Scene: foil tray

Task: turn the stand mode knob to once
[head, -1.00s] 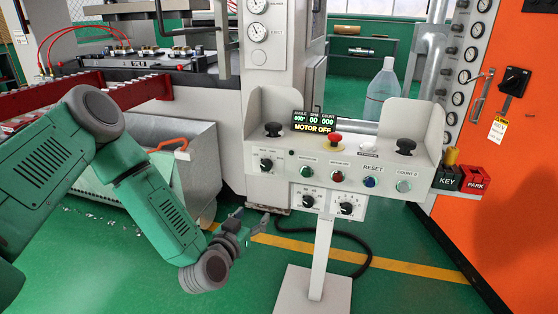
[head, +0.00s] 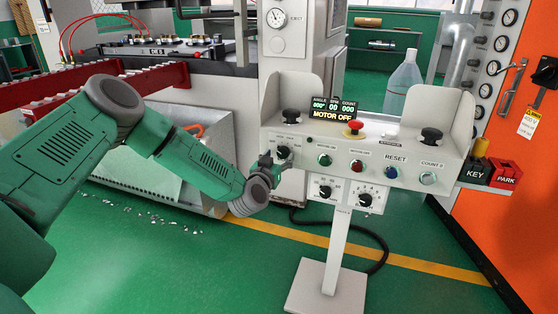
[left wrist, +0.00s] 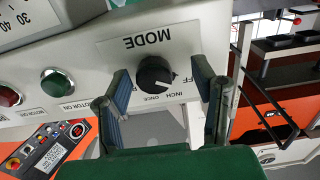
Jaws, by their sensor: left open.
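The stand (head: 330,230) is a white control box on a post. Its black mode knob (head: 283,152) sits at the left of the front panel. It shows in the left wrist view (left wrist: 152,74) under an upside-down MODE label, with INCH and ONCE labels beside it. Its pointer mark faces right in that view, near a partly hidden label that seems to read OFF. My left gripper (head: 267,160) is at the knob. In the left wrist view its open fingers (left wrist: 162,80) stand either side of the knob, with gaps visible. The right gripper is not in view.
A green button (head: 324,160), a red button (head: 357,166) and a red-topped emergency stop (head: 353,128) are right of the knob. The display (head: 333,110) reads MOTOR OFF. Two lower dials (head: 345,194) hang beneath the panel. A metal guard (head: 170,170) stands behind my left arm.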

